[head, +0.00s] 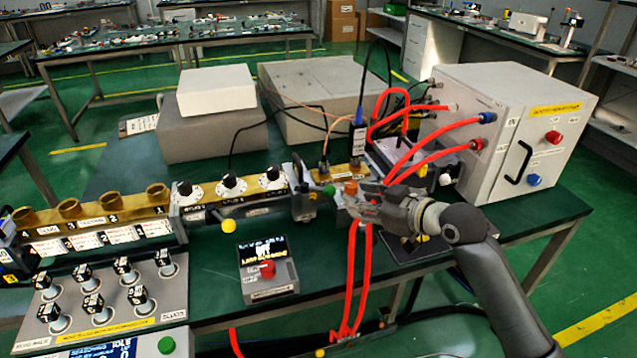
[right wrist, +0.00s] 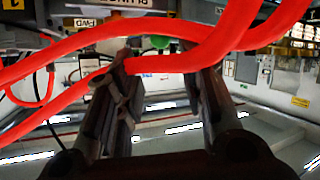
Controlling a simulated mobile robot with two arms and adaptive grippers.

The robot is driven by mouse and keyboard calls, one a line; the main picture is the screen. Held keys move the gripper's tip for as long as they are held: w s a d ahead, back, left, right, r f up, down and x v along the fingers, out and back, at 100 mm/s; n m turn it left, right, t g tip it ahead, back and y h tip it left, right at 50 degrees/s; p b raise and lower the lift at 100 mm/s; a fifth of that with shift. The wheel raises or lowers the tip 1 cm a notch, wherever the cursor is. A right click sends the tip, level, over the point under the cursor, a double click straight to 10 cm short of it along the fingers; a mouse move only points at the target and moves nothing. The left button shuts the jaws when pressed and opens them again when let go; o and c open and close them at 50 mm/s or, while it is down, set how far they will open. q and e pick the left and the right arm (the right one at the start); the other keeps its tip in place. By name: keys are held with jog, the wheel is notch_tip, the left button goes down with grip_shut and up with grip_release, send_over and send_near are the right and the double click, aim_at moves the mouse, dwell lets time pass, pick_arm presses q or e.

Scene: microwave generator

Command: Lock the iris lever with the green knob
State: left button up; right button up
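A small green knob (head: 329,190) sits by the brass block (head: 345,171) at the end of the row of units, just left of my right gripper. A green round part (right wrist: 160,42) also shows beyond the fingers in the right wrist view, partly hidden by red hoses. My right gripper (head: 358,205) reaches in from the right, close to the green knob and an orange knob (head: 351,188). Its fingers (right wrist: 163,75) are spread, with nothing seen held between them. I cannot make out the iris lever clearly. My left gripper is not in view.
Red hoses (head: 352,285) hang below my right gripper and cross in front of its fingers (right wrist: 200,55). A grey cabinet (head: 480,165) with more hoses stands at the right. A small display box with a red button (head: 267,269) stands on the green bench.

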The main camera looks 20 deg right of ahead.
aim_at(334, 192)
jog(key=x, duration=0.6)
jog(key=shift+x, duration=2)
jog(key=shift+w+p, duration=0.1)
jog(key=shift+p, duration=0.2)
jog(key=c, duration=0.5)
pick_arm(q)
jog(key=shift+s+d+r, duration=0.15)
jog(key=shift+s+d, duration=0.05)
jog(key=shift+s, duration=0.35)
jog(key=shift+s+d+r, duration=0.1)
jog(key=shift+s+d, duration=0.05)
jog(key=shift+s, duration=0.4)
pick_arm(e)
grip_shut()
